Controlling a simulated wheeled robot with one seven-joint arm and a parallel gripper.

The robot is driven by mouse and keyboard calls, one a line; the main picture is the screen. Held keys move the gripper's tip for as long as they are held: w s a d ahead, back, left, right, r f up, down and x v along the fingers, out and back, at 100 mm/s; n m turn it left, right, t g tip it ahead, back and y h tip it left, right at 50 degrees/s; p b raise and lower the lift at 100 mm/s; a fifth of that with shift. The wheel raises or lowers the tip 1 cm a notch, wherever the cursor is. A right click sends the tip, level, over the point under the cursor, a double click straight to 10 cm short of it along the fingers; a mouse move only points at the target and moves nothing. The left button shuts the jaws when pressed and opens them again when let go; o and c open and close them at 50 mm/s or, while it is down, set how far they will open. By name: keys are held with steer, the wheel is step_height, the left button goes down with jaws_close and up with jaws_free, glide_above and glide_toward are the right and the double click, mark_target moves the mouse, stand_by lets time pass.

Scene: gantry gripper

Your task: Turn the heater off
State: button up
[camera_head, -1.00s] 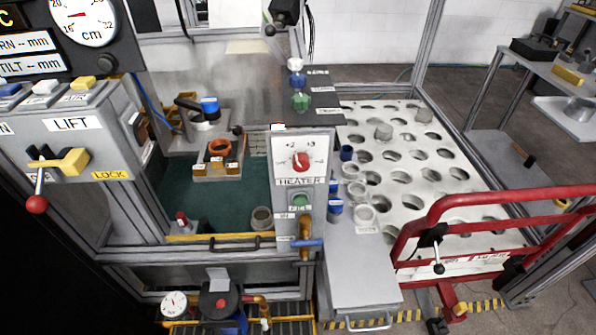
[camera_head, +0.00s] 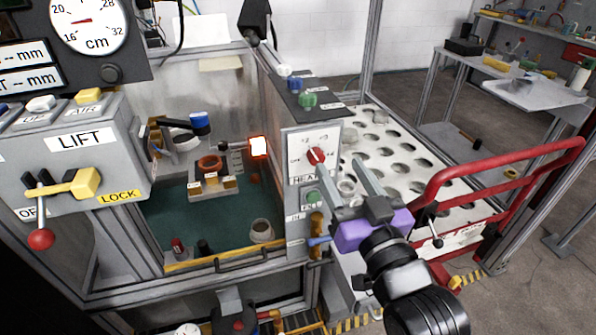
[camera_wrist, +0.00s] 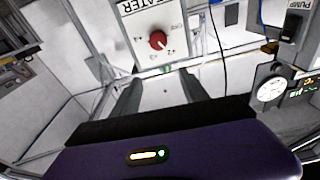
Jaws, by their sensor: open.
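The heater panel (camera_head: 300,170) is a white plate with a red round knob (camera_head: 316,155) and marks around it. In the wrist view the red knob (camera_wrist: 158,40) shows beyond the fingers, upside down under the word HEATER. The knob's exact setting is too small to read. A heater element (camera_head: 259,146) glows orange and white inside the enclosure. My gripper (camera_head: 350,172) is open and empty, in front of and to the right of the panel, apart from the knob. Its fingers also show in the wrist view (camera_wrist: 163,90). Part of the panel's lower lettering is hidden by a finger.
A green button (camera_head: 313,197) and a blue-handled valve (camera_head: 320,241) sit below the knob. A red rail (camera_head: 500,185) stands at the right, beside a white perforated table (camera_head: 395,150). The lift lever (camera_head: 40,238) is at far left.

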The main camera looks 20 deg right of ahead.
mark_target(318, 160)
steer(key=shift+g, duration=0.8)
steer(key=w+f, duration=0.1)
steer(key=w, duration=0.1)
steer(key=w+f, duration=0.1)
steer(key=w, duration=0.2)
steer(key=w+a+f, duration=0.1)
steer(key=w, duration=0.2)
steer(key=shift+f, duration=0.2)
jaws_close()
